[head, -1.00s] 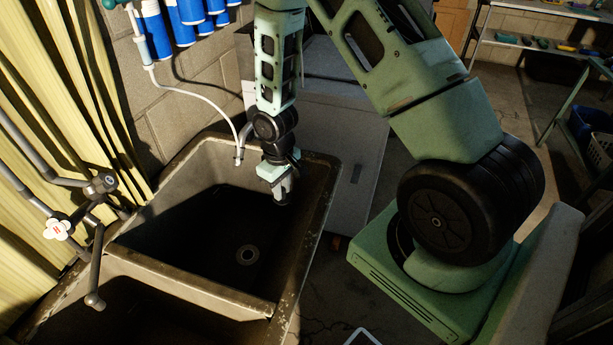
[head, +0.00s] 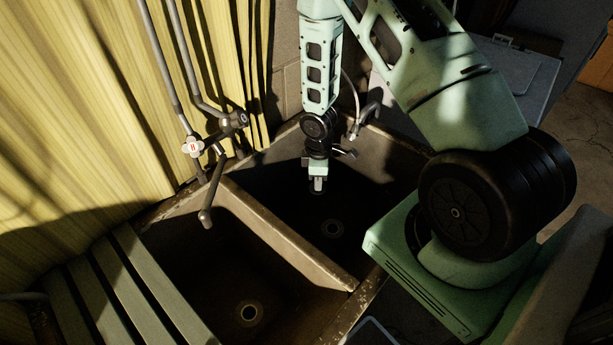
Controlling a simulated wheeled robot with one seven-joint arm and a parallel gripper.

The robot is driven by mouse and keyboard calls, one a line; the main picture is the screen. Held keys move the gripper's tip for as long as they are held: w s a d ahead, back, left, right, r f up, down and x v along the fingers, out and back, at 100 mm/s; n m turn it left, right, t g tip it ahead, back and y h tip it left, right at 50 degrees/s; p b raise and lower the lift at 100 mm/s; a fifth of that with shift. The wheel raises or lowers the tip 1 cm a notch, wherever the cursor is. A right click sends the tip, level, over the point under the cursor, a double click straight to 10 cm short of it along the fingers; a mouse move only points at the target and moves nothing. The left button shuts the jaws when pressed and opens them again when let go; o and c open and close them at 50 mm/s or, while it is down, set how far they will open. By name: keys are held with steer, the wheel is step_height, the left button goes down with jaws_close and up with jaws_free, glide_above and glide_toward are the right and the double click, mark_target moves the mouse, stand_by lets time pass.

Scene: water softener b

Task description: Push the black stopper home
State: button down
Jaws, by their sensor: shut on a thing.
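My gripper (head: 318,184) points down inside the far basin (head: 385,165) of the double sink. It is shut on a small dark thing, the black stopper (head: 317,191), which hardly stands out against the dark basin. The far basin's round drain (head: 332,229) is uncovered, below and slightly right of my gripper in the picture. The stopper is apart from this drain; its exact height above the basin floor cannot be told. The near basin (head: 205,262) has its own round drain (head: 249,312), also open.
A divider wall (head: 285,235) separates the basins. A tap with a hanging spout (head: 211,195) and a red-marked handle (head: 192,147) stands at the left. Another small tap (head: 366,117) is at the far rim. A slatted board (head: 135,280) lies at front left.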

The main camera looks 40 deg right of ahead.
steer(key=s+d+f+n+b, duration=0.1)
steer(key=d+f+n+b, duration=0.1)
steer(key=f, duration=0.6)
steer(key=s+d+f+n+b, duration=0.1)
steer(key=d+f+n+b, duration=0.2)
steer(key=f+n+b, duration=0.2)
step_height(320, 180, down, 4)
steer(key=shift+s+d+r+n, duration=0.1)
steer(key=shift+s+d+n, duration=0.25)
steer(key=shift+n, duration=0.45)
steer(key=shift+f+b, duration=1.55)
steer(key=shift+f, duration=0.65)
steer(key=shift+f, duration=0.2)
steer(key=shift+f+b, duration=0.7)
steer(key=shift+f, duration=0.2)
